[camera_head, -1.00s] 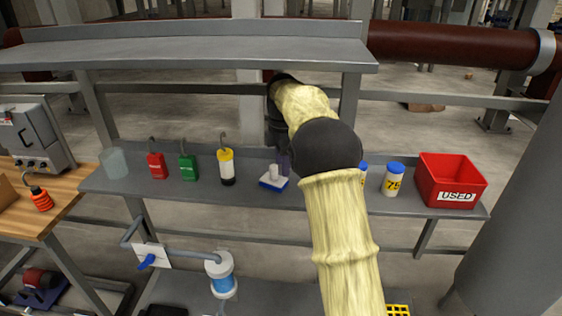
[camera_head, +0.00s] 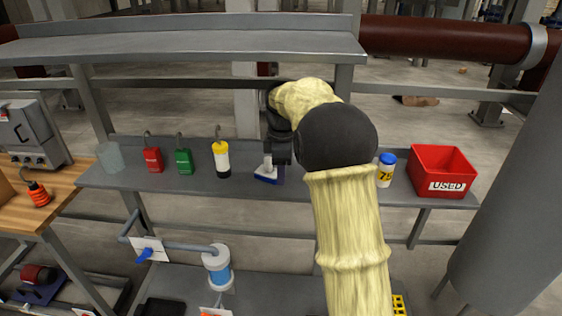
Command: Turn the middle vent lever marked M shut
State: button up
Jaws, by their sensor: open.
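No lever with a readable M shows. A blue lever (camera_head: 144,255) sits on a white plate on the grey pipe at the lower left; any marking on it is too small to read. Part of another white plate (camera_head: 216,311) with an orange-red piece shows at the bottom edge, mostly cut off. My gripper (camera_head: 277,170), dark and partly hidden by my yellow-sleeved arm, points down over the grey shelf. It is open, close to a blue-and-white block (camera_head: 266,172); I cannot tell whether they touch.
The grey shelf (camera_head: 330,194) holds red (camera_head: 153,160) and green (camera_head: 184,161) padlocks, a yellow-topped hooked container (camera_head: 221,159), a blue-lidded jar (camera_head: 386,170) and a red USED bin (camera_head: 442,172). A blue-and-white cylinder (camera_head: 217,267) stands below. A large grey column (camera_head: 520,210) is at right.

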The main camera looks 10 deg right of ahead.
jog(key=s+f+m, duration=0.3)
jog(key=s+m, duration=0.2)
jog(key=s, duration=0.4)
jog(key=s+f+m+t, duration=0.1)
jog(key=s+f+m, duration=0.2)
jog(key=s+m, duration=0.2)
jog(key=s+f+m+t, duration=0.1)
jog(key=s+f+m, duration=0.2)
jog(key=s, duration=0.9)
jog(key=shift+s+a+m, duration=0.15)
jog(key=shift+s+m, duration=0.15)
jog(key=shift+m, duration=0.9)
jog(key=shift+f, duration=0.1)
